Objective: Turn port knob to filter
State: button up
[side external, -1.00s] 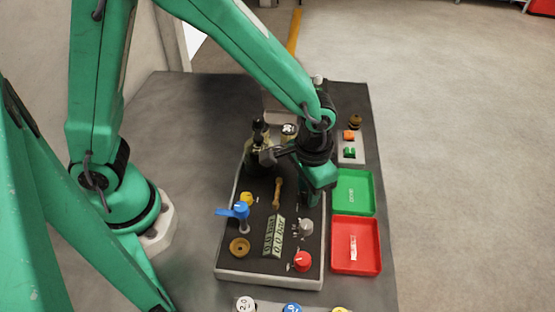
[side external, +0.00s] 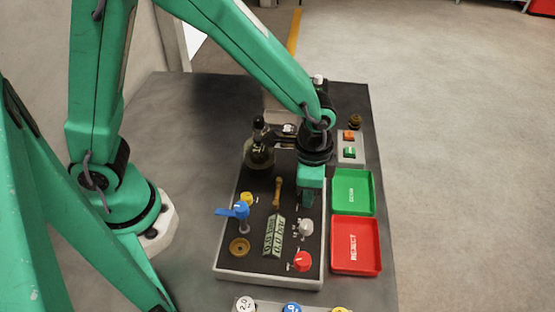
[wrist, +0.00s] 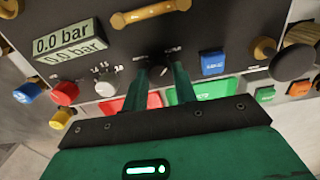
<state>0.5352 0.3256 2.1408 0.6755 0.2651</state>
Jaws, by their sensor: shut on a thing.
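The port knob (wrist: 157,63) is a small dark knob on the dark panel, with a small white label on each side, too small to read surely. In the wrist view my gripper (wrist: 159,72) is shut on it, one green finger at each side. Its pointer direction cannot be made out. In the side view my gripper (side external: 308,203) points down at the panel's right part and hides the knob.
Close by are a grey-white knob (side external: 305,228), a red knob (side external: 302,261), a blue-handled valve (side external: 240,210) and a wooden handle (side external: 278,192). A blue button (wrist: 213,63) is right of the fingers. Green (side external: 371,192) and red (side external: 376,245) trays lie beside the panel.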

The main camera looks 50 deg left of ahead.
jog(key=o, duration=1)
jog(key=shift+c, duration=0.2)
jog(key=shift+r, duration=0.15)
jog(key=shift+r, duration=3.75)
jog(key=shift+a+r, duration=0.35)
jog(key=s+a+r+n+t, duration=0.2)
jog(key=s+a+r+n, duration=0.2)
jog(key=a, duration=0.5)
jog(key=s+a+r+n+t, duration=0.3)
jog(key=s+a+r+n, duration=0.2)
jog(key=a+r, duration=0.2)
jog(key=shift+s+a+t, duration=0.3)
jog(key=shift+a, duration=0.8)
